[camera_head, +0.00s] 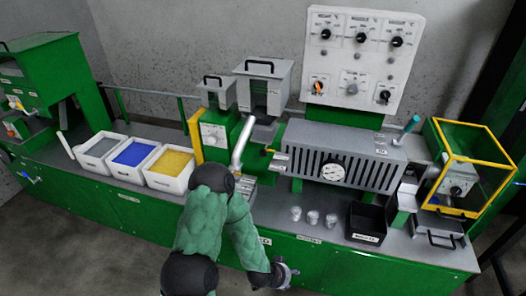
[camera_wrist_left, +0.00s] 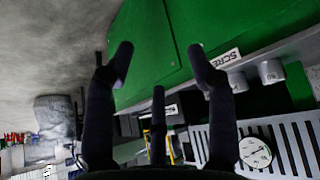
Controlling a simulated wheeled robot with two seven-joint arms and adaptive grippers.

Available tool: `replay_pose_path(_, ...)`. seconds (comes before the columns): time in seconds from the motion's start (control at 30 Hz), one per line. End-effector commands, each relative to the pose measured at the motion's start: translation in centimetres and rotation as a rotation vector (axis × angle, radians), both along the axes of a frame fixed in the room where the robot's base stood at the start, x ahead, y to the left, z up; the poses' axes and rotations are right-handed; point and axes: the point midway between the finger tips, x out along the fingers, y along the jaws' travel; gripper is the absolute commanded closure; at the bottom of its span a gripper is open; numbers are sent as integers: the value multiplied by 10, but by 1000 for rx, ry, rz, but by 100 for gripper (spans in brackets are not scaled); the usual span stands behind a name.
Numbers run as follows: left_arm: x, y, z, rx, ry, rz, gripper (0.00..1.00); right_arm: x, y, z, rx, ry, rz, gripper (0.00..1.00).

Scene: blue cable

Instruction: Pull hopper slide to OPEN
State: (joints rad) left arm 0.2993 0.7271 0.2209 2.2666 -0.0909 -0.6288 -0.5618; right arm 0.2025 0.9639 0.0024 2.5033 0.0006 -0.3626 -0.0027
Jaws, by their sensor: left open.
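A large grey hopper (camera_head: 283,79) with a black-handled lid stands at the back middle of the green machine. A smaller grey hopper box (camera_head: 214,94), also with a black handle, stands to its left above a green unit. I cannot make out the hopper slide or its OPEN marking. My left gripper (camera_head: 285,272) is low in front of the bench, well away from the hoppers, with nothing in it. The left wrist view shows its dark fingers (camera_wrist_left: 160,75) spread apart, facing the green bench front and a label. My right gripper is not in view.
A slotted grey barrel housing (camera_head: 345,140) with a gauge, small metal cups (camera_head: 313,217), a black box (camera_head: 368,224) and a yellow-framed guard (camera_head: 462,150) stand to the right. A control panel (camera_head: 361,55) rises behind.

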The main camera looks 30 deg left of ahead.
Motion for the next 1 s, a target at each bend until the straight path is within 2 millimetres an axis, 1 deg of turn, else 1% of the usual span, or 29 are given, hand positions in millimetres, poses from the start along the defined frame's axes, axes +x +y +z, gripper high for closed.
replay_pose_path(0.03, 26, 21, 21, 76, -103, -38, 44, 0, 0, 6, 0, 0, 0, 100)
replay_pose_path(0.07, 40, 33, 32, 130, -165, -67, 44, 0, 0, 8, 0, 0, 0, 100)
replay_pose_path(0.1, 58, 49, 48, 207, -245, -105, 44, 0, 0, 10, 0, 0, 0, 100)
replay_pose_path(0.17, 82, 74, 73, 332, -354, -154, 44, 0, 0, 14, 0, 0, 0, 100)
replay_pose_path(0.2, 96, 91, 92, 422, -424, -185, 44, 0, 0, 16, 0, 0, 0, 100)
replay_pose_path(0.27, 115, 116, 122, 566, -517, -227, 44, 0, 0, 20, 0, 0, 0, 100)
replay_pose_path(0.3, 126, 133, 142, 667, -572, -251, 44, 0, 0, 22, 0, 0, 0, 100)
replay_pose_path(0.37, 139, 157, 174, 822, -644, -282, 44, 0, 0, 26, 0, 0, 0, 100)
replay_pose_path(0.4, 145, 172, 193, 921, -682, -299, 44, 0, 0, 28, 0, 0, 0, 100)
replay_pose_path(0.5, 154, 202, 237, 1146, -747, -328, 44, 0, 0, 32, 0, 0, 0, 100)
replay_pose_path(0.6, 157, 222, 268, 1310, -778, -345, 44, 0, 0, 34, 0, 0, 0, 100)
replay_pose_path(0.7, 158, 232, 285, 1405, -790, -353, 44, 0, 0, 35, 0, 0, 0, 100)
replay_pose_path(0.73, 158, 234, 287, 1421, -791, -354, 44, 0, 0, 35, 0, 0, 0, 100)
replay_pose_path(0.87, 165, 237, 290, 1443, -793, -357, 44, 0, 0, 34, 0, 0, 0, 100)
replay_pose_path(1.0, 183, 241, 290, 1442, -795, -357, 44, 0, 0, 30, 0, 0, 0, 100)
